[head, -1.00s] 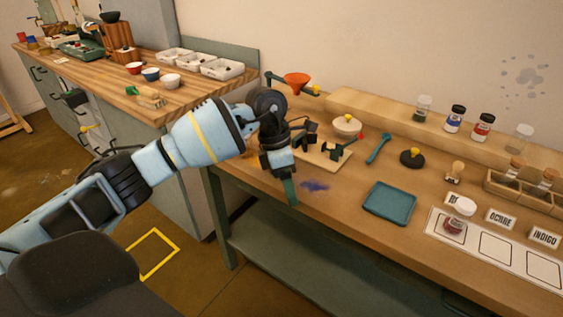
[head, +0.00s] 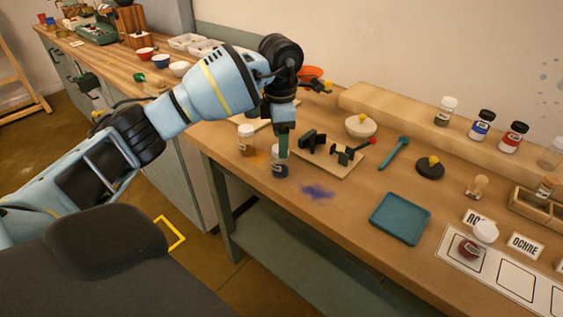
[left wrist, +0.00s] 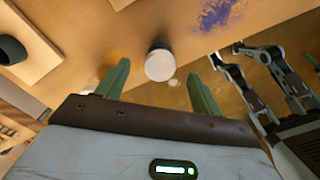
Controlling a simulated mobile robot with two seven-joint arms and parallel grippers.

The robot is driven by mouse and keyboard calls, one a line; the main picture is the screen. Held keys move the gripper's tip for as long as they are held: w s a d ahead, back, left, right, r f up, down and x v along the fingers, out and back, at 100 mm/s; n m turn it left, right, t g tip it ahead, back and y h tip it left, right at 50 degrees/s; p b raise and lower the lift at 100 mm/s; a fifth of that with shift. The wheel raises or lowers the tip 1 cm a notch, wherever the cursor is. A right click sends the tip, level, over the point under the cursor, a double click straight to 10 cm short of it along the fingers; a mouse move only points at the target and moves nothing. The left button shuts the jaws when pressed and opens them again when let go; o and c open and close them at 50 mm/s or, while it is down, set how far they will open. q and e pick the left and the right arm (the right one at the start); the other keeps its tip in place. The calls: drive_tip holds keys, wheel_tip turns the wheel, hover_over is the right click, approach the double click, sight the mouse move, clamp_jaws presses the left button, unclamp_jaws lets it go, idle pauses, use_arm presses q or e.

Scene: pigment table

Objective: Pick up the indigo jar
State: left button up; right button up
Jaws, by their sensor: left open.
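The indigo jar (head: 279,168) is a small clear jar with dark blue contents. It stands upright on the worktable, left of a blue pigment smear. My left gripper (head: 284,145) points down over it, with the fingers overlapping its top in the head view. In the left wrist view the jar's round white lid (left wrist: 160,64) shows just beyond and between the two spread green fingers (left wrist: 158,86). The left gripper is open and holds nothing; I cannot tell whether a finger touches the jar.
An ochre-filled jar (head: 246,140) stands close on the left. A board with black clamps (head: 335,160) lies to the right, then a teal tray (head: 400,218). A label card (head: 525,246) reads OCHRE. The table's front edge is close to the indigo jar.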

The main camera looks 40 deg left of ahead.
use_arm(q)
drive_tip(key=shift+f, duration=3.45)
drive_tip(key=shift+c, duration=0.4)
drive_tip(key=c, duration=1)
drive_tip(key=shift+r, duration=0.15)
drive_tip(key=shift+r, duration=0.5)
wheel_tip(320, 180, up, 2)
drive_tip(key=shift+r, duration=0.25)
drive_tip(key=s+d, duration=0.3)
drive_tip(key=s, duration=0.1)
drive_tip(key=s+d+r, duration=0.1)
drive_tip(key=s+d, duration=0.6)
drive_tip(key=s, duration=0.1)
drive_tip(key=shift+d+r, duration=0.15)
drive_tip(key=shift+d, duration=0.25)
